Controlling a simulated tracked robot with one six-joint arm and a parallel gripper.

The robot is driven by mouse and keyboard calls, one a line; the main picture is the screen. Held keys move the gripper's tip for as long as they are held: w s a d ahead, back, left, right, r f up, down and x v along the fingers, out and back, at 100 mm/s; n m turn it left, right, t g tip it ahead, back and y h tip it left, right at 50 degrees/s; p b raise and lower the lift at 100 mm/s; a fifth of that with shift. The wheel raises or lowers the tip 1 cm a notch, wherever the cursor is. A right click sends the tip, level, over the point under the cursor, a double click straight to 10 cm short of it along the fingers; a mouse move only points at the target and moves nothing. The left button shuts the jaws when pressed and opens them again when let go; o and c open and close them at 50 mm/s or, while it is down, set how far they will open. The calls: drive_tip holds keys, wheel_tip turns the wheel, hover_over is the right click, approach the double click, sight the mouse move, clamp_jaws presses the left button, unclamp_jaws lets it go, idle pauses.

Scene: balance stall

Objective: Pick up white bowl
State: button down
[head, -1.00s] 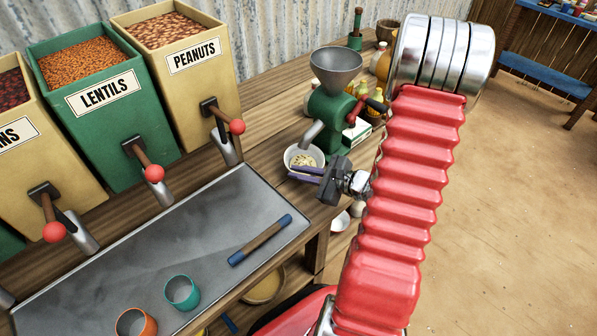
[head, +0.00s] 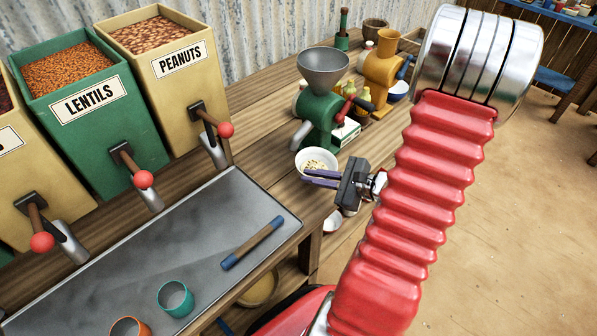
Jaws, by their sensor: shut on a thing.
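The white bowl (head: 320,154) has pale bits inside and is just in front of the green grinder (head: 319,118), below and right of its spout. My gripper (head: 306,177) reaches in from the right with its purple fingers at the bowl's near side, shut on it. The fingers hide part of the bowl's near wall. I cannot tell whether the bowl is clear of the table.
The wooden table (head: 268,110) also bears a yellow grinder (head: 381,70) with another white bowl (head: 398,90). A metal tray (head: 205,225) holds a blue-ended rod (head: 253,243) and teal (head: 175,299) and orange cups. Another white dish (head: 332,221) shows below my gripper.

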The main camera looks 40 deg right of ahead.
drive_tip(key=s+d, duration=0.4)
drive_tip(key=s, duration=0.5)
drive_tip(key=shift+s, duration=0.4)
drive_tip(key=shift+s, duration=0.1)
idle(0.4)
